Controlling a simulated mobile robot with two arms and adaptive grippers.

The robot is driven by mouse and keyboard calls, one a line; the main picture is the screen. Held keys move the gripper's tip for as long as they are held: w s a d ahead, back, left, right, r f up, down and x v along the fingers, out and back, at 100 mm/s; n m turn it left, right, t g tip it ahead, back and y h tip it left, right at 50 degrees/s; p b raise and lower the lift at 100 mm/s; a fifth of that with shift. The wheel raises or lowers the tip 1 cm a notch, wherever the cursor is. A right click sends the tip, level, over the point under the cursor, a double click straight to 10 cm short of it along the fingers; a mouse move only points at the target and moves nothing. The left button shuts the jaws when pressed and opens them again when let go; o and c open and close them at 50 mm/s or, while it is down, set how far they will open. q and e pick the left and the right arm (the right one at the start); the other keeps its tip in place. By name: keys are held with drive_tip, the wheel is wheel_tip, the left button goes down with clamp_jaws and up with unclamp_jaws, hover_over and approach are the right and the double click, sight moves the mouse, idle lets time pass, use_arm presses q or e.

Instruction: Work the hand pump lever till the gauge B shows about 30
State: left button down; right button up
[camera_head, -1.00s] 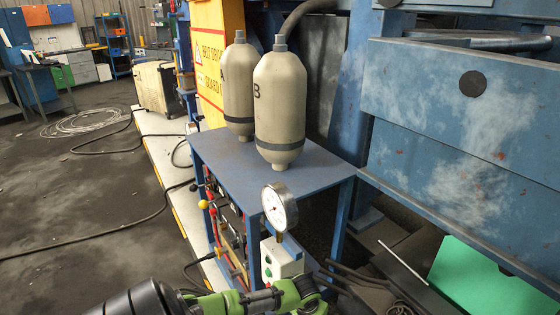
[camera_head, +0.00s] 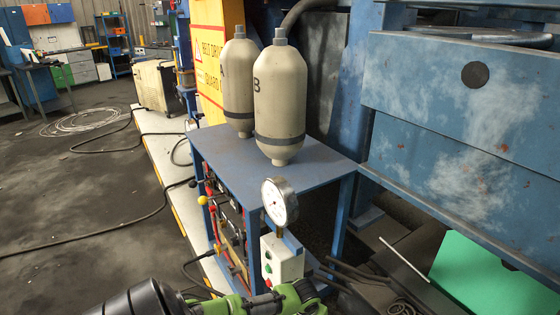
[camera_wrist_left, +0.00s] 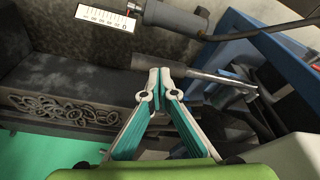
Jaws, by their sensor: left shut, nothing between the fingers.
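A round white gauge (camera_head: 279,202) stands at the front corner of the blue stand; its label and reading are too small to make out. My left gripper (camera_wrist_left: 160,72) is shut and empty in the wrist view. A grey bar (camera_wrist_left: 195,76) runs just beyond its fingertips; I cannot tell whether they touch. I cannot tell which is the pump lever. My right gripper is not in view.
The blue stand (camera_head: 235,160) carries red and yellow knobs on its left side. A white button box (camera_head: 283,258) is below the gauge. A green panel (camera_head: 485,275) and blue machinery (camera_head: 470,110) are at right. A white scale plate (camera_wrist_left: 106,14) shows in the wrist view.

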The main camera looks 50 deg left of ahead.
use_arm(q)
drive_tip(key=shift+s+b+x, duration=0.2)
drive_tip(key=shift+b+x, duration=0.15)
drive_tip(key=shift+x, duration=0.45)
drive_tip(key=shift+s+b+x, duration=0.15)
drive_tip(key=shift+b+x, duration=0.2)
drive_tip(key=shift+x, duration=0.45)
drive_tip(key=shift+d+f, duration=0.1)
drive_tip(key=shift+a+f+b, duration=0.15)
drive_tip(key=shift+f+b, duration=0.4)
drive_tip(key=shift+f, duration=0.2)
drive_tip(key=shift+a+f+b, duration=0.15)
drive_tip(key=shift+f+b, duration=0.4)
drive_tip(key=shift+f, duration=0.2)
drive_tip(key=p+v, duration=0.3)
drive_tip(key=w+p+v, duration=0.1)
drive_tip(key=p+v, duration=0.2)
drive_tip(key=p, duration=0.1)
drive_tip(key=w+p+v, duration=0.1)
drive_tip(key=p+v, duration=0.3)
drive_tip(key=shift+w+a+r, duration=0.1)
drive_tip(key=shift+a+r, duration=0.05)
drive_tip(key=shift+r, duration=0.1)
drive_tip(key=shift+f, duration=0.15)
